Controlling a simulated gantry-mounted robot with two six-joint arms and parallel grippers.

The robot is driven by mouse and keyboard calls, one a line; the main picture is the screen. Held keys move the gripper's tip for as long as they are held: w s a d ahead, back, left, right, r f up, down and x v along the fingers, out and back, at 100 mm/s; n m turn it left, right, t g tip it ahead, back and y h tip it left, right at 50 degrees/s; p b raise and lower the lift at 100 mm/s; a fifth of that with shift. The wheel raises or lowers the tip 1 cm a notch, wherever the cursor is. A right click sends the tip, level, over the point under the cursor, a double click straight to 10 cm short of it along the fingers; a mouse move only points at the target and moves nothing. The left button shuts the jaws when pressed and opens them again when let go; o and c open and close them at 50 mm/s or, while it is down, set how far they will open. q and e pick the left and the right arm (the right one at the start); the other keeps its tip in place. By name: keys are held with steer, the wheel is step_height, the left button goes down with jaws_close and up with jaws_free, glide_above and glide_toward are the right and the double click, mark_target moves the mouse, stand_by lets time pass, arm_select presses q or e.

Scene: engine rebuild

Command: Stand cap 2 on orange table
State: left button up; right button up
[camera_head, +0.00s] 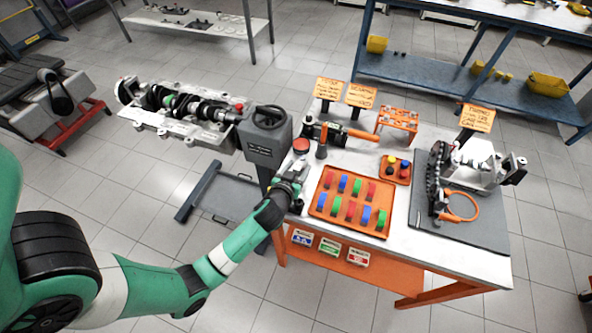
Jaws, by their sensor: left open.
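The work table (405,240) has a white top and an orange frame and legs. A small orange stand (398,122) with grey pieces on it is at the back of that table. The engine block (185,122) with its crankshaft is at the left. Cap 2 cannot be told apart at this size. My left gripper (291,182) is open over the left edge of the table, just left of the orange tray of coloured pieces. Its fingertips are small and partly hidden by the wrist. My right gripper is not in view.
An orange tray (312,207) holds red, blue and green pieces. A smaller orange tray (389,173), an orange-handled tool (360,134) and signs stand behind it. A dark mat (477,228) bears a metal assembly at the right. A grey post with a handwheel (268,150) stands beside the engine block.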

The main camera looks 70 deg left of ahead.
arm_select(q)
steer(key=shift+s+d+r+p, duration=0.15)
steer(key=shift+d+r+p, duration=0.05)
steer(key=shift+r+p, duration=0.65)
steer(key=p+v, duration=0.1)
steer(key=v, duration=1)
steer(key=shift+s+d, duration=0.15)
steer(key=shift+s, duration=0.1)
